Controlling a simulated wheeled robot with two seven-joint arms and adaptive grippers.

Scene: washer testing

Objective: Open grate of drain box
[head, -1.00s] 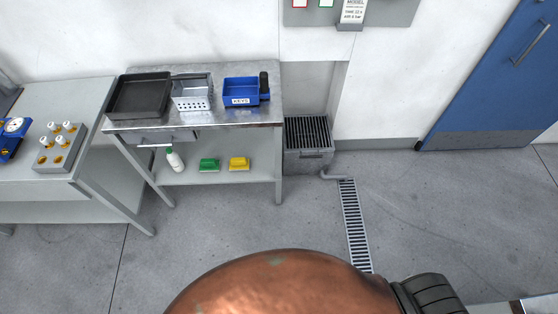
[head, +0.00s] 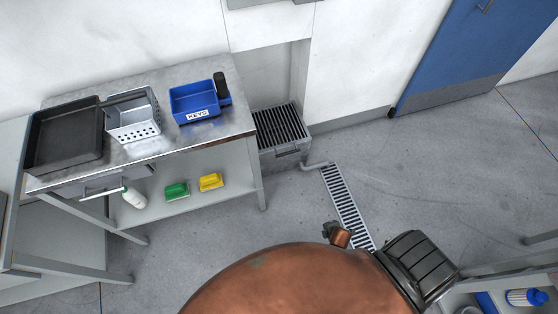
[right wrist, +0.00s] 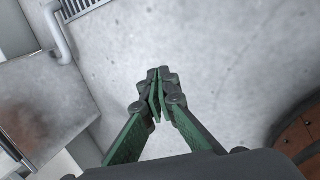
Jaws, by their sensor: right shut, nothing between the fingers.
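The drain box (head: 290,152) is a grey metal box on the floor against the wall, right of the steel table. Its dark slatted grate (head: 281,125) lies flat on top, closed. A small handle or latch shows on its front. A pipe runs from the box to a floor drain channel (head: 343,198). My right gripper (right wrist: 160,76) shows in the right wrist view, with green and dark fingers closed together and nothing between them. It is over bare floor, apart from the box. A pipe and some floor grating show at that view's upper left. My left gripper is not in view.
The steel table (head: 70,177) holds a black tray (head: 68,135), a perforated metal basket (head: 133,116) and a blue KEYS bin (head: 195,103). A bottle (head: 133,198) and green and yellow items sit on its lower shelf.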

